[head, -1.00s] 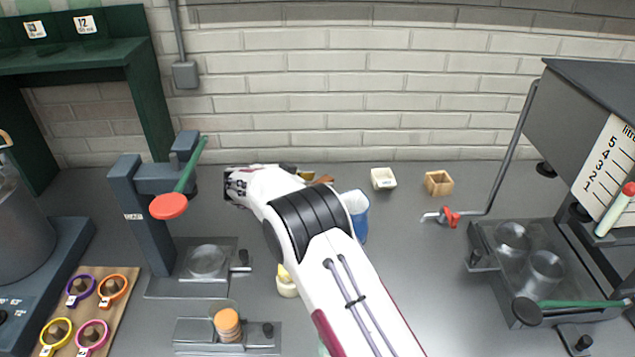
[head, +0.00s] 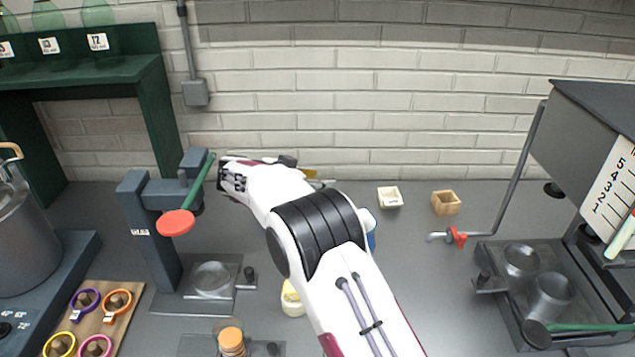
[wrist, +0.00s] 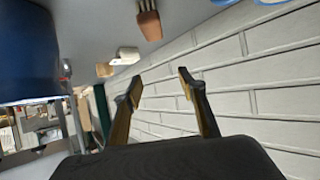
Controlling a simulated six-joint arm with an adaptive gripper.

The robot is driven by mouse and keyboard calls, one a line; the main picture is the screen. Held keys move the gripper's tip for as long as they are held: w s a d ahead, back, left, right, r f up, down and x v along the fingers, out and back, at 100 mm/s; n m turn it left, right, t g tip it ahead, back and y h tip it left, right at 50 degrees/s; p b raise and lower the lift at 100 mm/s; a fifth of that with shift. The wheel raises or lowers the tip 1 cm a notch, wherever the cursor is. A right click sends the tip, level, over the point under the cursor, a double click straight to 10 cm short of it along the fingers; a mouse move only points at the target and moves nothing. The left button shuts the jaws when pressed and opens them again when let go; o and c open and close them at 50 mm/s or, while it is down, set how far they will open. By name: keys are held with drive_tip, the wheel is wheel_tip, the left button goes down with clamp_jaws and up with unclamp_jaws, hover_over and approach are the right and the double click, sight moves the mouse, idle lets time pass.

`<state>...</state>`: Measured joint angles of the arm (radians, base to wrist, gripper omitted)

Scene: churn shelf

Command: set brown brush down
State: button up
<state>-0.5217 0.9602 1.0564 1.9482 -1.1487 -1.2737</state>
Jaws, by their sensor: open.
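A brown, brush-like piece (wrist: 149,25) with a narrow tip shows at the top of the wrist view; it looks like the brown brush. It is apart from my fingers. My gripper (wrist: 159,80) is open in the wrist view, with nothing between its fingertips and the white brick wall behind them.
A blue container (wrist: 25,50) is close at the left of the wrist view. A white box (head: 390,197) and a wooden box (head: 446,203) stand at the back of the grey counter. A press with a red-ended green lever (head: 177,222) stands left of my arm.

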drive_tip(key=shift+r, duration=0.1)
idle(0.6)
wheel_tip(320, 180, up, 20)
drive_tip(key=w+d+n+t+y, duration=0.2)
drive_tip(key=w+t+y, duration=0.15)
drive_tip(key=t, duration=0.25)
drive_tip(key=s+r+n+t+y, duration=0.1)
drive_tip(key=s+r+n+y, duration=0.5)
drive_tip(key=s+r, duration=0.4)
drive_tip(key=s+d+f+g, duration=0.3)
drive_tip(key=s+f, duration=0.3)
drive_tip(key=s, duration=0.9)
drive_tip(key=s+d+f+g, duration=0.3)
drive_tip(key=s+d+f, duration=0.3)
drive_tip(key=s, duration=0.9)
drive_tip(key=s+d+f+n+g, duration=0.1)
drive_tip(key=s+d+f+g, duration=0.3)
drive_tip(key=s+f, duration=0.4)
drive_tip(key=s+d+h, duration=0.1)
drive_tip(key=s, duration=0.6)
drive_tip(key=shift+d, duration=0.25)
